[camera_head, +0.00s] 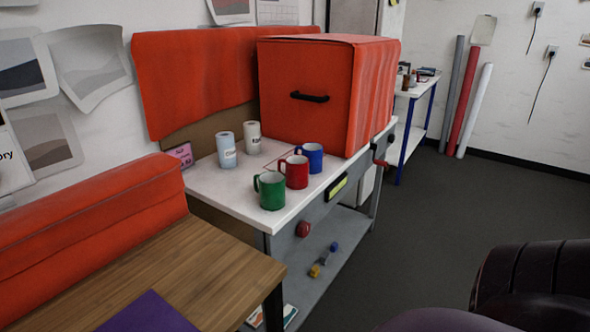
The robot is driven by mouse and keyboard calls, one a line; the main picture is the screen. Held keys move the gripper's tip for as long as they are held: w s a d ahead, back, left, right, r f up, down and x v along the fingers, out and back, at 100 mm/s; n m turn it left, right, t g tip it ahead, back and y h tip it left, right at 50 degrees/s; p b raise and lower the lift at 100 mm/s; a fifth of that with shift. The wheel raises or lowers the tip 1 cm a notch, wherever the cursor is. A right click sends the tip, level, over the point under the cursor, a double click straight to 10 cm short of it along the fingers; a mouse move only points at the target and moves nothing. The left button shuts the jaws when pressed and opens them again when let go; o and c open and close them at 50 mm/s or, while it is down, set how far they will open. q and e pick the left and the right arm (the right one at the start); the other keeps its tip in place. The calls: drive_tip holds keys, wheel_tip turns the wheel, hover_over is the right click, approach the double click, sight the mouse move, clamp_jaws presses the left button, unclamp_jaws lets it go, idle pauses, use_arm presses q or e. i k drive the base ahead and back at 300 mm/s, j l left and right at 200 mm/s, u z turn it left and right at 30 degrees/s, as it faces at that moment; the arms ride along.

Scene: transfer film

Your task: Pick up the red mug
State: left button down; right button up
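The red mug (297,172) stands upright on the white-topped workbench (228,190), between a green mug (270,191) nearer the front and a blue mug (313,157) farther back. Its handle points left. The green mug's upper right edge is close to the red mug in the picture; I cannot tell whether they touch. Neither my left nor my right gripper is in view.
A large red box (315,95) with a black handle stands behind the mugs. Two pale cylinders (226,150) stand to their left. A wooden table (170,270) is at lower left. Dark rounded shapes fill the lower right. Grey floor (420,230) is open right of the bench.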

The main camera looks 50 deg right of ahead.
sight(297, 175)
drive_tip(key=l+u, duration=0.1)
drive_tip(key=l, duration=1.7)
drive_tip(key=i, duration=0.05)
